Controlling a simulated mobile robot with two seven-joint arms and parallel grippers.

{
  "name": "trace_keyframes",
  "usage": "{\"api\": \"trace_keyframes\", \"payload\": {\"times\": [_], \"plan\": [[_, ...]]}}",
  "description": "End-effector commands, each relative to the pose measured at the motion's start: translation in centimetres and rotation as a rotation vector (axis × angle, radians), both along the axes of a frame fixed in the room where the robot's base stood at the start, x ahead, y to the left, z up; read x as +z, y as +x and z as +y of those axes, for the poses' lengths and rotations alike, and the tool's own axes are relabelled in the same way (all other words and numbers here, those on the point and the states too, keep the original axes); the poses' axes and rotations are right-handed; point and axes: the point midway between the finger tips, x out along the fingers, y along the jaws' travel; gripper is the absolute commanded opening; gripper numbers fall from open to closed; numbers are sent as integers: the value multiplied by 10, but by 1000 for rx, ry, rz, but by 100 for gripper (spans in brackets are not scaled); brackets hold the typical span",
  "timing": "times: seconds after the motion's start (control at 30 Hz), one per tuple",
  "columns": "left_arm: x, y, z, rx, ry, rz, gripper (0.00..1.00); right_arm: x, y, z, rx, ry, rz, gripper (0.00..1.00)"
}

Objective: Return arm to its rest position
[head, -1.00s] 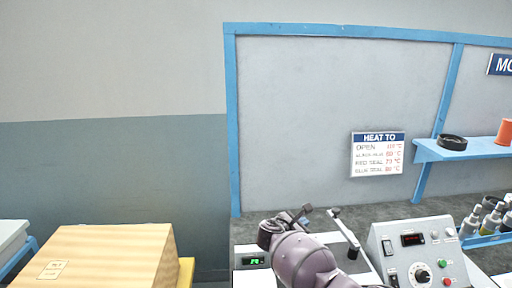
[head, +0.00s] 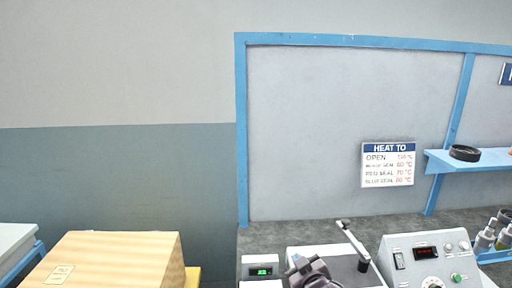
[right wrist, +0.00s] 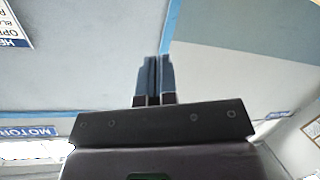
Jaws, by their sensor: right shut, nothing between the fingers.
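My right arm comes in at the bottom of the head view, and its dark gripper (head: 312,272) is low in front of the bench equipment. In the right wrist view the two blue-grey fingers (right wrist: 153,78) are together, with nothing between them. They point towards the wall panel and its blue frame post. My left gripper is not in view.
A control box (head: 432,262) with a red display and a small box with a green display (head: 262,268) stand on the bench. A white device with a lever (head: 352,245) is between them. A wooden box (head: 115,262) is at left. A shelf (head: 475,160) is at right.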

Motion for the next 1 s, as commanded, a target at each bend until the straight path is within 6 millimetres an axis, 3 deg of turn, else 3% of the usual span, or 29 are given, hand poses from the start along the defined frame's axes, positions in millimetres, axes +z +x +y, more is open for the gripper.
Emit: {"api": "trace_keyframes", "payload": {"times": [0.03, 0.27, 0.6, 0.8, 1.0], "plan": [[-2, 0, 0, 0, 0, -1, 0, -9, -17, -13, -19, 58, 4, 0], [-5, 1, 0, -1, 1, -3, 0, -38, -90, -63, -101, 240, 25, 0], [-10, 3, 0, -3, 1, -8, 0, -105, -214, -134, -256, 279, 161, 0], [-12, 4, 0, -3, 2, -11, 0, -154, -283, -157, -329, 254, 288, 0], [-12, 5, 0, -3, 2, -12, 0, -172, -314, -162, -354, 247, 344, 0]]}}
